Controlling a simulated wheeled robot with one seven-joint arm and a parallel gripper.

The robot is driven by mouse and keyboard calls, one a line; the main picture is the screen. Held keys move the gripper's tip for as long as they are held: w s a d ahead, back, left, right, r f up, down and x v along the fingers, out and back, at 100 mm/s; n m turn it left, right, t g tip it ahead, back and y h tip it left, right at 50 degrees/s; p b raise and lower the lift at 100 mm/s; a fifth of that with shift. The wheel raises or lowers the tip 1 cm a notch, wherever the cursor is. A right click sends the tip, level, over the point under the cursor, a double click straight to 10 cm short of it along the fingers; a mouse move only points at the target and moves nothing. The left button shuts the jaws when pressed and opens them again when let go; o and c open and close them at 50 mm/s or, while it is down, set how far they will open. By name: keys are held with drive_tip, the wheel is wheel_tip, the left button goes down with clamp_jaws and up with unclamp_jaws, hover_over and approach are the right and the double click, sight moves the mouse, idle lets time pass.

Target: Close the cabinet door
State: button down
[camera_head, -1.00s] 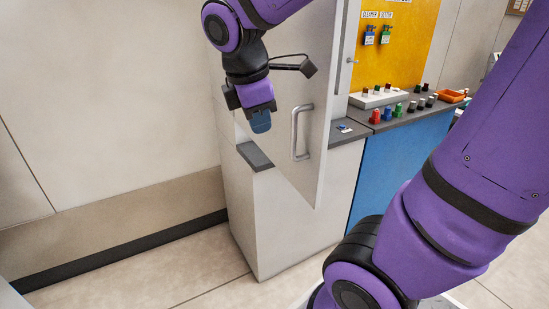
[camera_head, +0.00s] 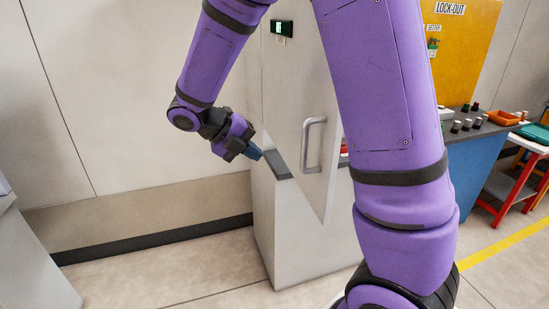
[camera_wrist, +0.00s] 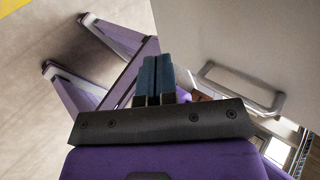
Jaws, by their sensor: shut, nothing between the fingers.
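The cabinet door (camera_head: 300,100) is a pale panel with a grey bar handle (camera_head: 305,146), standing ajar above the white base unit with the dark top. My gripper (camera_head: 255,153) is shut and empty, just left of the cabinet opening near the dark top. In the wrist view the blue fingertips (camera_wrist: 155,78) are together. The pale door panel (camera_wrist: 240,35) and its handle (camera_wrist: 242,88) show to their right there. I cannot tell whether the fingers touch the door. My own arm hides part of the cabinet's right side in the head view.
A white base unit (camera_head: 300,235) stands under the door. At the right are a yellow lock-out board (camera_head: 465,60), a grey counter with small parts, and a red trolley (camera_head: 500,185). A white block (camera_head: 30,265) stands at the lower left. The floor between is clear.

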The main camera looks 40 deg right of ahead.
approach(303, 175)
wheel_tip(303, 175, down, 4)
drive_tip(key=d, duration=0.1)
drive_tip(key=s+d, duration=0.1)
drive_tip(key=d, duration=0.1)
drive_tip(key=shift+s+d+r, duration=0.15)
drive_tip(key=shift+d, duration=0.2)
drive_tip(key=shift+s+d, duration=0.15)
drive_tip(key=shift+d, duration=0.25)
